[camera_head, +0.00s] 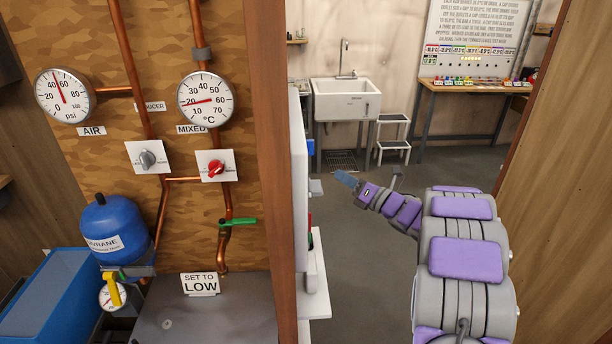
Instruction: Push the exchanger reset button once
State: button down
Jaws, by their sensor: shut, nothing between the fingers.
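My gripper (347,180) is shut and empty, at the end of my purple and grey arm. It points left, towards a white panel (299,180) that shows nearly edge-on beyond the wooden post. A small grey part (315,188) sticks out from the panel's right side, just left of my fingertips. I see no clear contact between them, but the depth gap is hard to judge. The panel's face is turned away, and I cannot make out any button labelled exchanger reset.
The wooden post (276,150) stands left of the panel. A white ledge (316,285) juts out below it. Left of the post are copper pipes, gauges, knobs and a blue tank (115,228). A wooden edge (560,190) bounds the right. Open floor leads to a sink (346,100).

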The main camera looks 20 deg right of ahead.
jog(key=w+a, duration=0.2)
jog(key=a, duration=0.4)
jog(key=shift+b, duration=0.3)
dwell(0.6)
jog(key=shift+a, duration=0.35)
jog(key=shift+d, duration=0.25)
